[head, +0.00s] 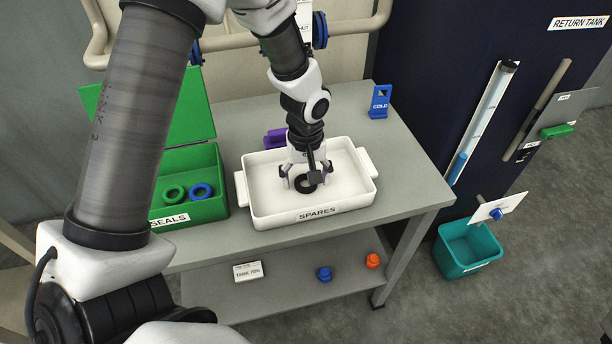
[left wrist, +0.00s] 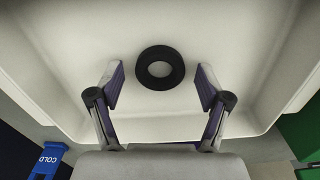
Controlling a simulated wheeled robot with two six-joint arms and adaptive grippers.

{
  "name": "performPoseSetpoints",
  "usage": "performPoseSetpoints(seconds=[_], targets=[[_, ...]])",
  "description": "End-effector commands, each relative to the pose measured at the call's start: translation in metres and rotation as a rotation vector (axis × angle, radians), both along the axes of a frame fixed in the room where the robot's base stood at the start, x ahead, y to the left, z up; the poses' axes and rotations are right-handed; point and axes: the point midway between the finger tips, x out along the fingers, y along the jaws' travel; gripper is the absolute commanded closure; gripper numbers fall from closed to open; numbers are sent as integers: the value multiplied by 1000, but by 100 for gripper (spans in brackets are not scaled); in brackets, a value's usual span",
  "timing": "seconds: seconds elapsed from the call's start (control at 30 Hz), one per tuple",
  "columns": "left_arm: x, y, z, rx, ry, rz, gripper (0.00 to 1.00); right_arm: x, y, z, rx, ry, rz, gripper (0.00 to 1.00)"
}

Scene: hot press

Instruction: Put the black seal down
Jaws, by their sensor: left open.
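The black seal (head: 306,184) is a thick ring lying flat on the floor of the white SPARES tray (head: 258,216). In the left wrist view the black seal (left wrist: 160,68) lies a little beyond the fingertips, with clear space on both sides of it. My left gripper (head: 304,180) is over the tray, pointing down. Its fingers are spread wide, as the left wrist view also shows (left wrist: 160,88), and hold nothing. In the head view the gripper covers part of the seal. My right gripper is in neither view.
The green SEALS box (head: 219,190), lid open, holds a green ring (head: 174,194) and a blue ring (head: 201,191). A purple object (head: 275,138) is behind the tray. A blue COLD tag (head: 380,101) stands back right. The table's right side is clear. A teal bin (head: 467,250) is on the floor.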

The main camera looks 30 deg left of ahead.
Motion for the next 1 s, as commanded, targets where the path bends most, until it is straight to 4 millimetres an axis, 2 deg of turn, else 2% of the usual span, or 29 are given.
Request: performPoseSetpoints(seconds=[0.17, 0.5, 0.6, 0.73, 1.0], targets=[[1, 0, 14, 0, -3, 1, 23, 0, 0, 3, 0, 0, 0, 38], [1, 0, 98, 1, -6, 0, 23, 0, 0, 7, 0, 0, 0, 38], [0, 0, 114, 1, -2, 1, 23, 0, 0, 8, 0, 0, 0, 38], [0, 0, 123, 1, -1, 0, 23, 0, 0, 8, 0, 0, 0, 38], [0, 0, 124, 1, 1, 0, 23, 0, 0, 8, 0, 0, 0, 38]])
